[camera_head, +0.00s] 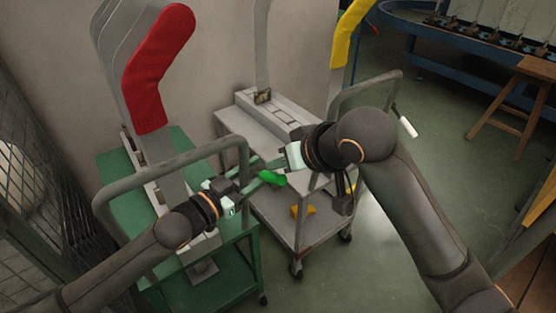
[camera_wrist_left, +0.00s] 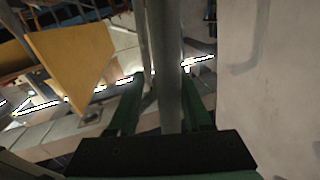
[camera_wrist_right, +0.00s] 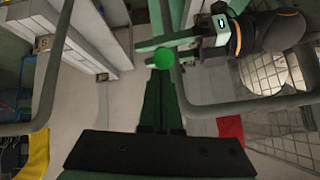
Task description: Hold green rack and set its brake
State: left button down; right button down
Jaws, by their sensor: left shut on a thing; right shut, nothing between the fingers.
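The green rack (camera_head: 128,172) stands at the left with a grey tubular handle (camera_head: 165,168) above its top. My left gripper (camera_head: 246,184) is shut on the right-hand part of this handle; in the left wrist view the grey tube (camera_wrist_left: 165,60) runs between its fingers. The brake's green knob (camera_head: 273,178) is just right of that grip. In the right wrist view the knob (camera_wrist_right: 163,58) is at the fingertips. My right gripper (camera_head: 264,170) is shut and empty beside the knob; I cannot tell whether they touch.
A red sock (camera_head: 157,70) is on a board above the green rack. A grey cart (camera_head: 265,140) stands close to its right, with a yellow sock (camera_head: 350,32) behind. A wire mesh (camera_head: 35,170) borders the left. Open floor (camera_head: 400,235) lies to the right.

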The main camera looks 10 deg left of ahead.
pick_arm(q)
jog(key=shift+r, duration=0.3)
pick_arm(e)
jog(key=shift+s+d+f, duration=0.15)
jog(key=shift+f, duration=0.05)
jog(key=shift+d+f+y, duration=0.1)
jog(key=shift+f+y, duration=0.05)
jog(key=shift+y, duration=0.15)
